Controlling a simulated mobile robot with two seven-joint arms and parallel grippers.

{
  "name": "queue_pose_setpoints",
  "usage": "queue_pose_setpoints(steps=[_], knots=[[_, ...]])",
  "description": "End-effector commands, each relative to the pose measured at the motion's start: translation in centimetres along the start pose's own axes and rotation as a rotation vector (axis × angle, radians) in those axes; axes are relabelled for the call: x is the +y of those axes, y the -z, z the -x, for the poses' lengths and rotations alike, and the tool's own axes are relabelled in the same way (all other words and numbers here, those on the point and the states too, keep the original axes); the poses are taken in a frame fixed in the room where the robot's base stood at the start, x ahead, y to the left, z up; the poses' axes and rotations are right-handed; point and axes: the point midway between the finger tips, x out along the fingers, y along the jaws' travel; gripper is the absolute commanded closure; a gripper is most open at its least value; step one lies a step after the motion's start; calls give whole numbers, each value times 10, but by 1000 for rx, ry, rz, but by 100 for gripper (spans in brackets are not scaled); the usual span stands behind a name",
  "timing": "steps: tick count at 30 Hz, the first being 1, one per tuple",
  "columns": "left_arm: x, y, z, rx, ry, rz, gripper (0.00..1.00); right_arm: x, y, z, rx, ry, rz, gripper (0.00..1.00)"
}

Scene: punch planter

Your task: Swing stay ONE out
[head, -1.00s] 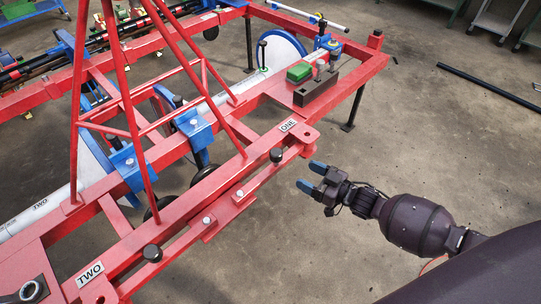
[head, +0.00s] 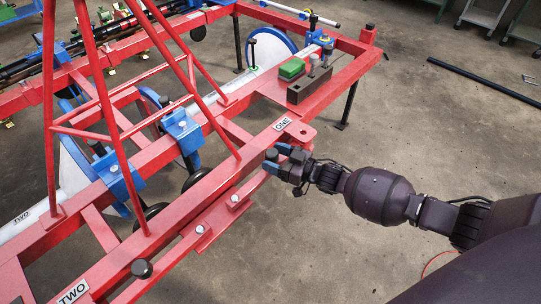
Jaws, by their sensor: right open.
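The ONE label (head: 283,123) is on the red frame's near rail. Stay ONE (head: 252,184) is a red bar lying along the outer side of that rail, with a bolt at its lower-left end. Its black knob (head: 272,154) stands near the other end. My right gripper (head: 276,158) is open, with its blue fingertips at the knob, seemingly one on each side. I cannot tell whether they touch it. The gripper hides part of the stay's end. My left gripper is not in view.
A second black knob (head: 141,268) stands near the TWO label (head: 74,292) at lower left. A dark block (head: 310,88) and a green box (head: 292,68) sit on the frame. The floor on the right is mostly clear, with a black bar (head: 480,81) farther back.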

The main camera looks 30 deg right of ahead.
Motion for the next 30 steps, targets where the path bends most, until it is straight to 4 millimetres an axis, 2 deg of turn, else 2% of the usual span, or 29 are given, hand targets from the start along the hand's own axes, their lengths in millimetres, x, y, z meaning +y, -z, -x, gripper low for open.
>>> queue_pose_setpoints(steps=[6, 14, 27, 30], knots=[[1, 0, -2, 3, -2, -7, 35, 0, 0, -12, 0, 0, 0, 33], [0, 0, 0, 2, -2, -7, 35, 0, 0, -13, 1, 0, 0, 33], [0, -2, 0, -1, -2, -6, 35, 0, 0, -12, 0, 0, 0, 99], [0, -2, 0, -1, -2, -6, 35, 0, 0, -12, 0, -1, 0, 100]])
